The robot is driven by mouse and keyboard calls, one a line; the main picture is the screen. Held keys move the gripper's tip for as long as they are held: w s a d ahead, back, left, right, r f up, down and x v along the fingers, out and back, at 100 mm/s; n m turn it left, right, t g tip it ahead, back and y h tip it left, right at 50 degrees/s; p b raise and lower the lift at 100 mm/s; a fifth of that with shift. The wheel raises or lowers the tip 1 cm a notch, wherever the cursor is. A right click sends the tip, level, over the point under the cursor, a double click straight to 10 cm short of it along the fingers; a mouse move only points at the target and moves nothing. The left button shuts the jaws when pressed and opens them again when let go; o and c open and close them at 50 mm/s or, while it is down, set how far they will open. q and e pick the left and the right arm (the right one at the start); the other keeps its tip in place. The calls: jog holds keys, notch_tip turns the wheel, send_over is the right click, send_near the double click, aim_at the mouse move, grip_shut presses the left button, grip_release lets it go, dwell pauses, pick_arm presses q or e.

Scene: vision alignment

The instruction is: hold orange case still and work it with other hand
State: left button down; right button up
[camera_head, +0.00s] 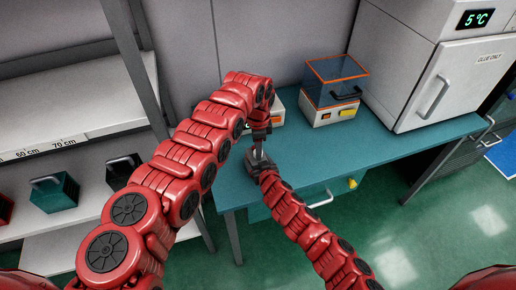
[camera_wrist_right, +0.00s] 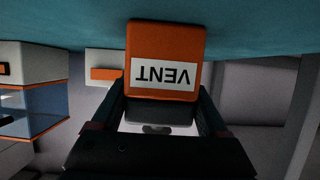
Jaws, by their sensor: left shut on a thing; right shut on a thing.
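The orange case (camera_wrist_right: 165,35) has a white label reading VENT, upside down in the right wrist view, and a dark lower part. My right gripper (camera_wrist_right: 162,112) has a finger on each side of that dark part and is shut on the case. In the head view my left gripper (camera_head: 258,150) points down above the teal bench and meets my right gripper (camera_head: 257,166) there. The left one is shut, its fingers small and partly hidden. The case is hidden by the grippers in the head view, so the left gripper's contact with it is unclear.
The teal bench (camera_head: 400,150) carries a box with a clear blue lid (camera_head: 337,80) and a white cabinet (camera_head: 450,80) reading 5 °C. Shelves (camera_head: 75,100) stand left, holding a green box (camera_head: 55,192).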

pick_arm(q)
jog(key=c, duration=0.5)
grip_release()
notch_tip(320, 180, up, 12)
dwell(0.4)
pick_arm(e)
jog(key=o, duration=1.4)
